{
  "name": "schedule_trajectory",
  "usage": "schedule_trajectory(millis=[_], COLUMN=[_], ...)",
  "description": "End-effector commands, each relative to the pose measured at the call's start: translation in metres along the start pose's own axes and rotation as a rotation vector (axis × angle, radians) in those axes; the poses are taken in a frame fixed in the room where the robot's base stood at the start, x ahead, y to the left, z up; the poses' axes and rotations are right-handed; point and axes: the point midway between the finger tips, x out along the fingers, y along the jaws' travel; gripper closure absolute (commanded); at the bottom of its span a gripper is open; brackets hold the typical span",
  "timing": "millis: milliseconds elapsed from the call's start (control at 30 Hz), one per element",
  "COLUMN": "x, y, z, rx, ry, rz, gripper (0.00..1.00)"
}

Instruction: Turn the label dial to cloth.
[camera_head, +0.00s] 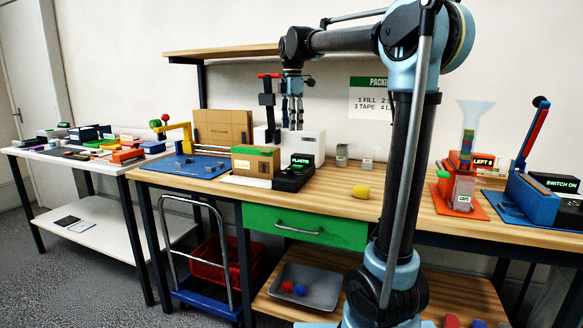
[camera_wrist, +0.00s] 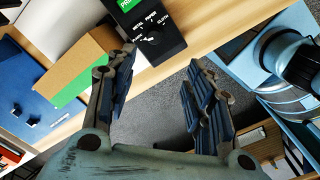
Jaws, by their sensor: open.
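The label device (camera_head: 293,178) is a black box on the wooden workbench; its green-lit display reads PLASTIC. In the wrist view the black box (camera_wrist: 168,44) is at the top, with a dark round dial (camera_wrist: 138,28) on its face. Small white words surround the dial, one of them appearing to be CLOTH at its right. The dial's pointer is too small to read. My gripper (camera_head: 292,125) is open and empty, fingers down, above the bench. In the wrist view my open gripper (camera_wrist: 160,60) has its fingers apart, with the dial beyond the left fingertip, not between them.
A cardboard box with green tape (camera_head: 255,163) stands just left of the device. Behind are a white machine (camera_head: 310,145) and a black post with a red handle (camera_head: 268,95). A yellow cylinder (camera_head: 361,191) lies on the bench at right. A green drawer (camera_head: 305,227) is below.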

Motion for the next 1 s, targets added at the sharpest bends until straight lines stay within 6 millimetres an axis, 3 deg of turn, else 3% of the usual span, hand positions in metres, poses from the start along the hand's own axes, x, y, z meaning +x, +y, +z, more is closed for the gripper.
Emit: schedule_trajectory(millis=[267, 1000], x=[0.006, 0.131], y=[0.010, 0.009], z=[-0.002, 0.002], rx=[-0.050, -0.042], ry=[0.000, 0.000], rz=[-0.005, -0.005], gripper=[0.52, 0.52])
